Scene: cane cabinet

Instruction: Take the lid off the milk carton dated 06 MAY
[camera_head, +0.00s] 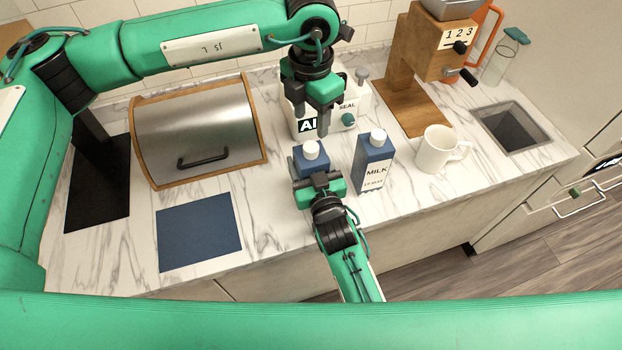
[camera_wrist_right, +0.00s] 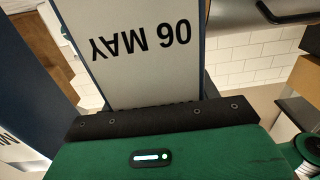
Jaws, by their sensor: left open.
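A dark blue milk carton with a white lid (camera_head: 311,149) stands on the counter. Its label (camera_wrist_right: 145,45), upside down in the right wrist view, reads 06 MAY. My right gripper (camera_head: 315,178) is in front of this carton, with its fingers around the carton's sides, and hides most of its front. My left gripper (camera_head: 321,122) points down, open and empty, above and behind the white lid, apart from it. A second blue carton (camera_head: 373,163) with a white lid stands to the right. Its label reads MILK, with a small MAY date.
A white sealing machine (camera_head: 352,100) stands behind the cartons. A white mug (camera_head: 436,150) and wooden grinder (camera_head: 398,75) are to the right, near a sink (camera_head: 512,128). A steel-fronted bread box (camera_head: 195,125) and blue mat (camera_head: 199,232) are to the left.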

